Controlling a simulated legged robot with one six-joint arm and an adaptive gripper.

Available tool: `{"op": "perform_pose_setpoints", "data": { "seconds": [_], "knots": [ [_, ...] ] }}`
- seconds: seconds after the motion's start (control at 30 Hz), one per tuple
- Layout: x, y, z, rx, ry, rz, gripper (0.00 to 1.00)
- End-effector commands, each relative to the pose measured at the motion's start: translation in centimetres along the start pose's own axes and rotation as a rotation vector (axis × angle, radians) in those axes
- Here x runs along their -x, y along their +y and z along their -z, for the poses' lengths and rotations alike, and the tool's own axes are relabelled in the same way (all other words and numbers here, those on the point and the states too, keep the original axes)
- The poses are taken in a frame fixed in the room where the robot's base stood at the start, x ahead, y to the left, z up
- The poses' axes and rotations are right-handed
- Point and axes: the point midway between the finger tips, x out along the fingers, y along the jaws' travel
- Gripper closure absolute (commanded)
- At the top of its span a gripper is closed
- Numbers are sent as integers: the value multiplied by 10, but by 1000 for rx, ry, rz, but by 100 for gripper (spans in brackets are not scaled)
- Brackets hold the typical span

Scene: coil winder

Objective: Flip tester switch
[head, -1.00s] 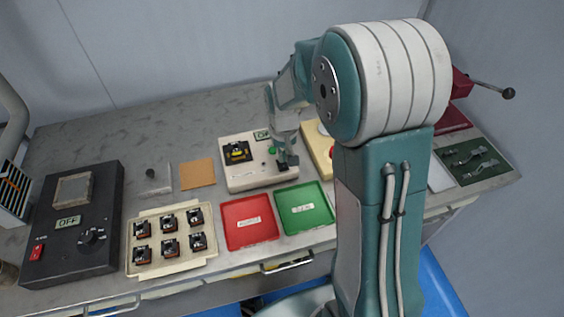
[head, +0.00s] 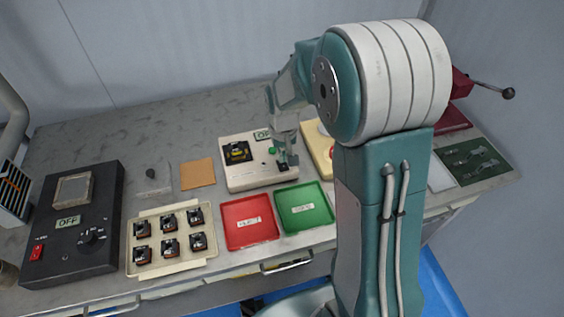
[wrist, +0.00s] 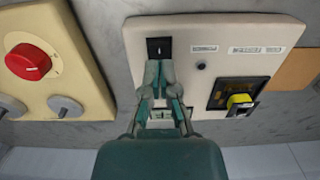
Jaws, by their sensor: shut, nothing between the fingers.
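The cream tester box (head: 262,181) stands at the middle of the bench. Its small display (head: 262,134) appears to read OFF in the head view. A coil part with yellow winding (head: 237,152) sits in its dark socket and also shows in the wrist view (wrist: 239,101). The black rocker switch (wrist: 159,47) is near one corner of the box top, with a small white mark on it. My gripper (wrist: 159,68) is shut and empty, its fingertips right beside the switch. I cannot tell whether they touch it. In the head view my gripper (head: 289,161) is over the box's right part.
A red tray (head: 249,237) and a green tray (head: 304,223) lie in front. A cream tray of several coil parts (head: 141,270) and a black OFF unit (head: 96,258) are left.

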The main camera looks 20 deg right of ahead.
Motion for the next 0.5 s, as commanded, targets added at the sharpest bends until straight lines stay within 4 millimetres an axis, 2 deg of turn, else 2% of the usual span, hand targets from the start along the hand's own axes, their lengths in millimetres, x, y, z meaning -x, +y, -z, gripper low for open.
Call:
{"op": "perform_pose_setpoints", "data": {
  "seconds": [0.5],
  "knots": [
    [-3, 0, 0, 0, 0, 0, 100]
  ]
}}
